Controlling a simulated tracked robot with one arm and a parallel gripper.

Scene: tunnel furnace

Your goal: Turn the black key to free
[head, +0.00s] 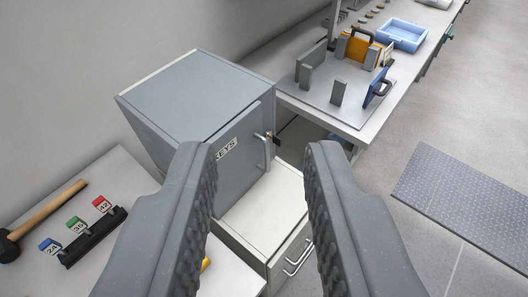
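A grey cabinet (190,95) with a door labelled KEYS (226,148) stands ahead, its door facing right and toward me. A bar handle (267,152) is on the door near its right edge. A small brass and dark piece (270,134), which may be the black key in its lock, shows beside the handle's upper end. It is too small to tell which way it is turned. My gripper (262,152) is open and empty, its two ridged fingers apart in front of the cabinet. The left finger covers part of the door.
At left, a table holds a hammer (45,212) and a black rack (93,238) with numbered tags. A bench (352,122) at the back right holds fixtures and a blue tray (402,35). A floor mat (465,195) lies right.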

